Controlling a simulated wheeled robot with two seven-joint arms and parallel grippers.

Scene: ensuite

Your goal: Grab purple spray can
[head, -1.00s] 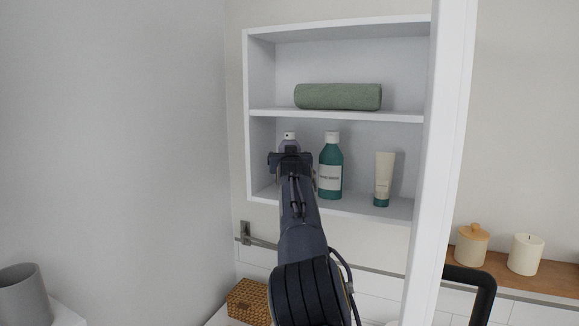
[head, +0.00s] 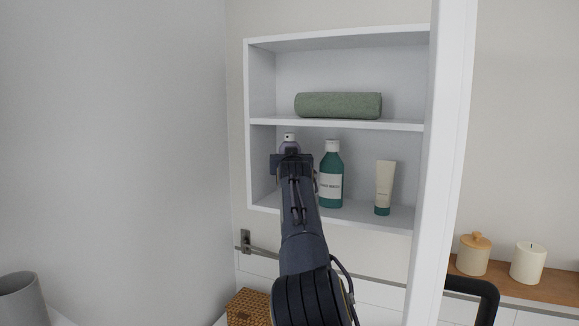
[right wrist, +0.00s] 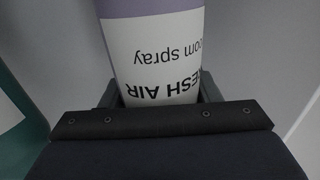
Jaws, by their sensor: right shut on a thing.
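The purple spray can (head: 289,147) stands at the left of the cabinet's lower shelf, with its white nozzle and pale purple top showing in the head view. The rest of it is hidden behind my right gripper (head: 290,160). In the right wrist view the can (right wrist: 155,50) shows a white label reading "FRESH AIR room spray" between the fingers. My right gripper (right wrist: 158,95) is shut on the can. I cannot tell whether the can's base touches the shelf. My left gripper is not in view.
A teal bottle (head: 331,172) stands close right of the can, and a cream tube (head: 384,186) stands further right. A rolled green towel (head: 338,105) lies on the upper shelf (head: 400,125). A white panel edge (head: 443,150) bounds the cabinet's right side.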

